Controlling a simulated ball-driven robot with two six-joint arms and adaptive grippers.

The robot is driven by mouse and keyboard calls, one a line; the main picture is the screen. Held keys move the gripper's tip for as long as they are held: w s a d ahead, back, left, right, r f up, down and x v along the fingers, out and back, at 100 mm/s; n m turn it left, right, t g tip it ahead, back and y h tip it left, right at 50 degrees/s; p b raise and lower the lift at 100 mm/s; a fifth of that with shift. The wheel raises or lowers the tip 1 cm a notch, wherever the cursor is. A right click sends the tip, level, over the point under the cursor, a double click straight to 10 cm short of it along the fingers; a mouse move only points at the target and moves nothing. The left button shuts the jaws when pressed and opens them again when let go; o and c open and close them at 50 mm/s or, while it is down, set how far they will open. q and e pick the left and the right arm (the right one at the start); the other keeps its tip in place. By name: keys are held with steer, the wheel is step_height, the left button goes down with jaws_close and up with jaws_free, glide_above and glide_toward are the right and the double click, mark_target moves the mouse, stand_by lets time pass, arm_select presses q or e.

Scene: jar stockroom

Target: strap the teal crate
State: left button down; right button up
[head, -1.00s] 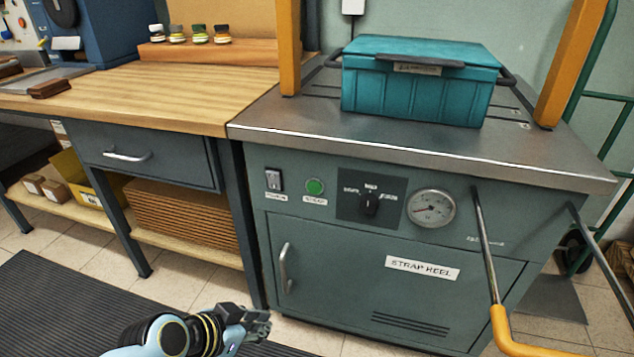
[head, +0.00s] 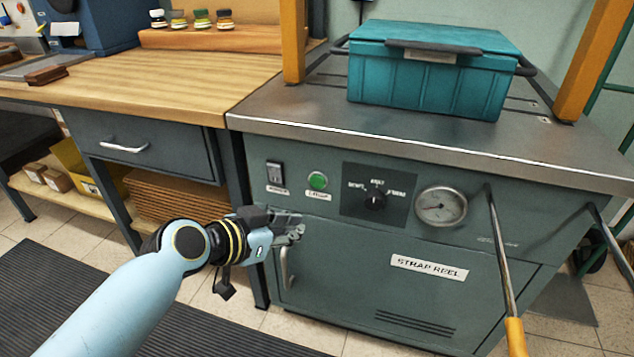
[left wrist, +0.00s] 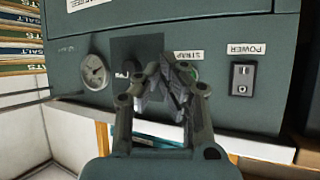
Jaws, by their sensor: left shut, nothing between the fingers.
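The teal crate (head: 430,85), lid closed, stands on the steel top of the strapping machine (head: 300,118) between two orange uprights. I see no strap around it. The machine's front carries a green button (head: 318,180), a power switch (head: 275,176) and a black dial (head: 374,200). My left gripper (head: 297,228) is shut and empty, just below the button in the head view. In the left wrist view, which sees the panel upside down, the gripper (left wrist: 178,85) covers most of the green button (left wrist: 197,73) below its STRAP label. My right gripper is not in view.
A round gauge (head: 440,206) and a metal rod with a yellow grip (head: 515,335) are at the machine's right. A wooden bench (head: 170,85) with several small jars (head: 201,18) at its back adjoins on the left. A dark mat (head: 60,300) lies on the floor.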

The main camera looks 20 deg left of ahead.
mark_target(318, 181)
arm_select(q)
steer(key=w+b, duration=0.2)
steer(key=w, duration=0.6)
steer(key=shift+w+d, duration=0.15)
steer(key=shift+w, duration=0.15)
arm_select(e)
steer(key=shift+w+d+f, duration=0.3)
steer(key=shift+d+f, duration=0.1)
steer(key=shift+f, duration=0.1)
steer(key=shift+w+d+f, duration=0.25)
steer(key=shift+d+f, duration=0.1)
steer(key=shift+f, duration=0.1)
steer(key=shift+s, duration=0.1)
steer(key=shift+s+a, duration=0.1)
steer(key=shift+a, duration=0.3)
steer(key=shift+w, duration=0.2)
arm_select(q)
steer(key=shift+w+b, duration=0.15)
steer(key=shift+b, duration=0.2)
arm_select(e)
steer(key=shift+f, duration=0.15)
arm_select(q)
steer(key=shift+w, duration=0.3)
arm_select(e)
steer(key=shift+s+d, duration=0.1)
